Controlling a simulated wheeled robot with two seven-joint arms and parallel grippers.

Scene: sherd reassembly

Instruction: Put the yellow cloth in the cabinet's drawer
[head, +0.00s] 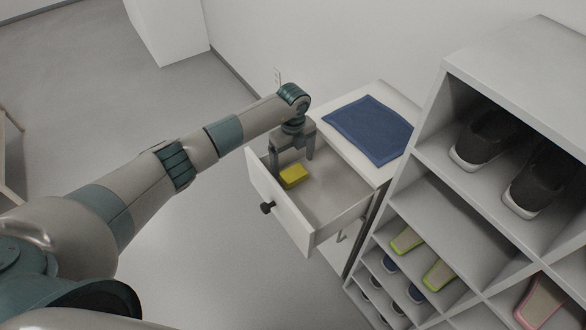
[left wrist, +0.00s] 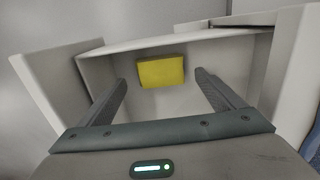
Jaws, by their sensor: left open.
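The yellow cloth (head: 293,176) is a small folded block lying inside the open drawer (head: 335,206) of the white cabinet (head: 398,101). It also shows in the left wrist view (left wrist: 161,72), on the drawer floor, ahead of and between the fingers. My left gripper (head: 291,160) is open and empty, pointing down over the drawer just above the cloth; its two fingers also show in the left wrist view (left wrist: 160,88). The cloth appears apart from both fingers. My right gripper is in neither view.
A blue cloth (head: 369,129) lies flat on the cabinet top. A grey shelf unit (head: 476,67) with several shoes stands close on the right. The drawer's front with a dark knob (head: 267,208) juts out over open floor (head: 200,260).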

